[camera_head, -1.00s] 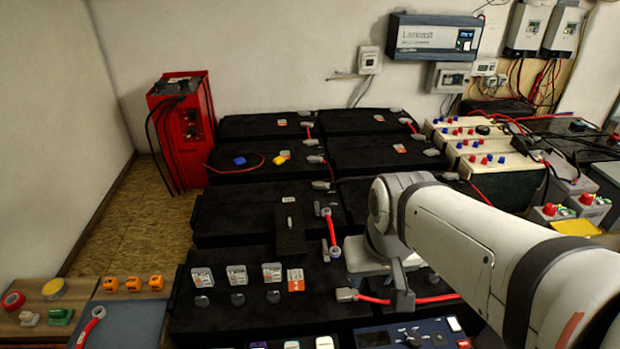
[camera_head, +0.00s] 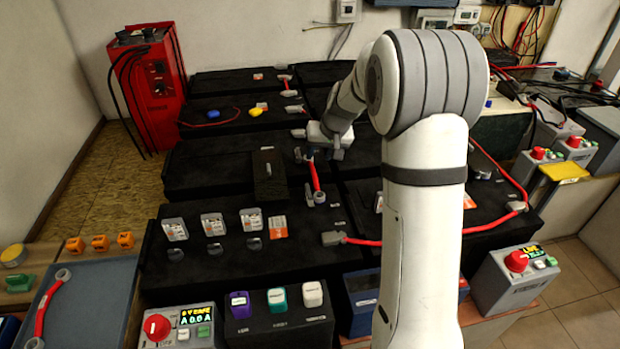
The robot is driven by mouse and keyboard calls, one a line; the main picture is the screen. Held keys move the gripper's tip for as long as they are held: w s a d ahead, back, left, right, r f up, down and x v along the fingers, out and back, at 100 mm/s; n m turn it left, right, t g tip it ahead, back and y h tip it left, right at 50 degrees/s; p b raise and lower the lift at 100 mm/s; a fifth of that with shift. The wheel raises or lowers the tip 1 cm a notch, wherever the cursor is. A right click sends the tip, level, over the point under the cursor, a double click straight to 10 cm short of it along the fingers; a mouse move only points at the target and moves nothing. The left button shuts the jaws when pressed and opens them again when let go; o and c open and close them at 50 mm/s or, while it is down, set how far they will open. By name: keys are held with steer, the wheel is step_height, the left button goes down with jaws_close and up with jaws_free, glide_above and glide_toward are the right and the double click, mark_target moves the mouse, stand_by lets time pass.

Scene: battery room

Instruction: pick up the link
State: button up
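Several red links with grey ends are in view. One short red link (camera_head: 316,178) lies on the black batteries just below my gripper. Another red link (camera_head: 48,302) lies on the blue mat (camera_head: 95,310) at the lower left. My gripper (camera_head: 321,152) is above the upper end of the short link, pointing down. My wrist partly covers that end, and I cannot tell whether the fingers touch it.
Black batteries (camera_head: 200,160) fill the middle, with white terminal caps and an orange label (camera_head: 278,227). A longer red cable (camera_head: 385,241) runs right behind my arm. A red charger (camera_head: 150,85) stands at the back left. A grey box with a red knob (camera_head: 508,275) is at right.

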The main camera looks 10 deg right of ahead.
mark_target(314, 169)
steer(key=x, duration=0.6)
steer(key=d+b+x, duration=0.1)
steer(key=x, duration=0.2)
steer(key=shift+w+a+f, duration=0.1)
steer(key=shift+w+f, duration=0.15)
jaws_close()
